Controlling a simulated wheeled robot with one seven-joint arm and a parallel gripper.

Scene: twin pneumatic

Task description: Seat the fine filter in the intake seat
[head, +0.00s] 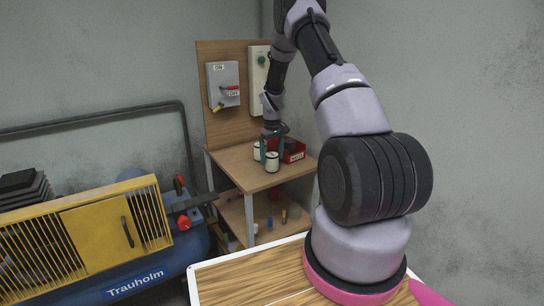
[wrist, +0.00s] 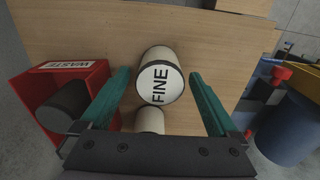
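The fine filter (wrist: 160,82) is a pale cylinder with "FINE" on its white top. It stands upright on the wooden bench top, in the middle of the wrist view. In the head view it appears to be the nearer of two pale cylinders (head: 272,162). My gripper (wrist: 159,75) is open, its teal fingers apart on either side of the filter in the picture, with gaps on both sides. In the head view my gripper (head: 272,149) is low over the bench. I cannot pick out the intake seat for certain.
A second pale cylinder (wrist: 149,121) stands close behind, partly hidden by my gripper. A red WASTE box (wrist: 88,82) holds a dark cylinder (wrist: 62,108). A blue compressor tank (head: 140,283) with a yellow guard (head: 105,222) is left of the bench (head: 240,168). A switch panel (head: 222,86) stands behind.

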